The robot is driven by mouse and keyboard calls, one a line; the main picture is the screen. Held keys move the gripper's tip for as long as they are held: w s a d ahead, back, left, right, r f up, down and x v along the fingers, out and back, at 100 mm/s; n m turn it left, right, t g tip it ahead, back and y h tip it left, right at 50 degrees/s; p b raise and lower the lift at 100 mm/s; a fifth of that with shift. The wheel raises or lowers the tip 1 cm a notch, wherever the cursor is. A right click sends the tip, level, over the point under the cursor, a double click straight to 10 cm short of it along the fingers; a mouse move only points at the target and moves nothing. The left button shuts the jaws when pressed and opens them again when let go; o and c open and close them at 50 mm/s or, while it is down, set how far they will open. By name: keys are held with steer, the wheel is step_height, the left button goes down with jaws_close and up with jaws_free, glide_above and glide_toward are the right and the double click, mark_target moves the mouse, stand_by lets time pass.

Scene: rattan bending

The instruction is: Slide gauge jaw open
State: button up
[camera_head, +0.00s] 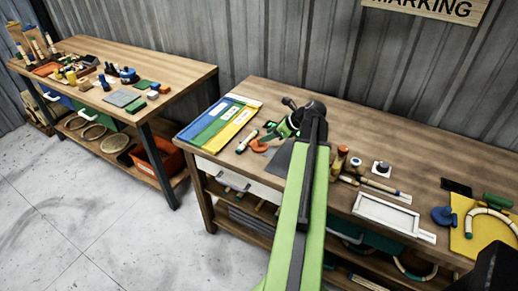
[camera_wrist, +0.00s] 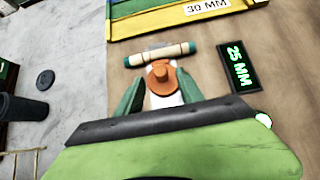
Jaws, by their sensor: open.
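An orange piece with a round knob (camera_wrist: 160,74), which looks like the gauge's jaw, is on the right-hand bench in the wrist view. It also shows as a small orange patch in the head view (camera_head: 259,146). My gripper (camera_wrist: 159,92) is open, with one green fingertip on each side of the orange piece; I cannot tell whether they touch it. In the head view my gripper (camera_head: 274,133) is over the bench's left part. A cream rod with teal ends (camera_wrist: 152,54) lies just beyond the knob. A dark display (camera_wrist: 238,66) to the right reads 25 MM. My wrist hides the nearer part of the gauge.
Blue, green and yellow labelled strips (camera_head: 222,122) lie left of my gripper; one label reads 30 MM. A white frame (camera_head: 386,213), handled tools and a yellow board (camera_head: 487,232) lie to the right. Another bench (camera_head: 165,70) stands at left, with floor between.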

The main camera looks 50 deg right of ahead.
steer(key=b+x, duration=0.2)
steer(key=x, duration=0.3)
steer(key=shift+w+f+b, duration=0.25)
steer(key=shift+f+b, duration=0.05)
steer(key=shift+b, duration=0.1)
steer(key=shift+c, duration=0.2)
jaws_close()
steer(key=shift+a, duration=0.1)
stand_by(0.6)
